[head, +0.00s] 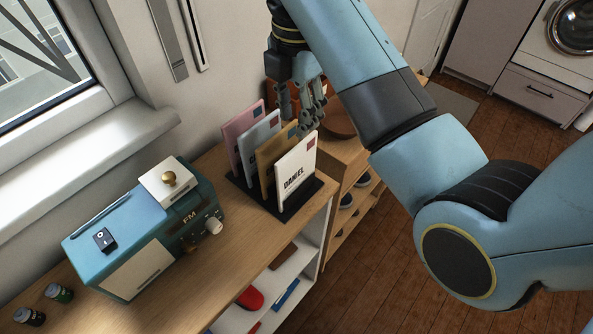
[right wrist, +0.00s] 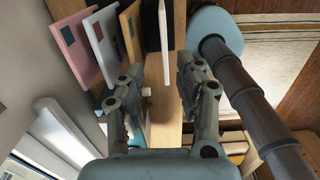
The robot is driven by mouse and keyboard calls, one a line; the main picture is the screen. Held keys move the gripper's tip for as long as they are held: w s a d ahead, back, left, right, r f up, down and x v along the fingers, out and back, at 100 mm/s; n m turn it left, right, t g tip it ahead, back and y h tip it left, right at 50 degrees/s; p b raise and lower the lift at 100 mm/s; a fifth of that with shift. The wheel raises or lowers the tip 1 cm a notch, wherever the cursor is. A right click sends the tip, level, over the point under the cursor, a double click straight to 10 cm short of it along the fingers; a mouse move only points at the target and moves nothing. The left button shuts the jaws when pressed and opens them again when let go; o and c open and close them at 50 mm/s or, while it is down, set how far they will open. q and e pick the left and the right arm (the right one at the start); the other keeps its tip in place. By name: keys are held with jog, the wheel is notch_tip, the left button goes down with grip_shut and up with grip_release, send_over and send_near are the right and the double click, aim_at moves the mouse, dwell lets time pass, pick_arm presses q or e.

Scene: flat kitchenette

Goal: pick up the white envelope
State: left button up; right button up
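The white envelope (head: 295,171), printed DANIEL, stands upright as the front one in a dark rack (head: 301,202). Tan (head: 267,163), light blue (head: 246,150) and pink (head: 234,138) envelopes stand behind it. My right gripper (head: 311,112) is open at the envelopes' upper edges, beside the white one. In the right wrist view the white envelope (right wrist: 163,28) shows edge-on, in line with the gap between the open fingers (right wrist: 160,66). The tan envelope (right wrist: 130,27) lies left of that gap. Nothing appears gripped. My left gripper is not in view.
A brown bowl (head: 338,119) is behind my right gripper.

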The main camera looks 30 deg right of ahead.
aim_at(297, 158)
jog(key=f, duration=0.3)
jog(key=f+p, duration=0.1)
jog(key=f, duration=0.2)
jog(key=s+f+p, duration=0.1)
jog(key=f, duration=0.2)
jog(key=shift+a+f, duration=0.2)
jog(key=shift+w+f, duration=0.1)
jog(key=shift+f, duration=0.4)
grip_shut()
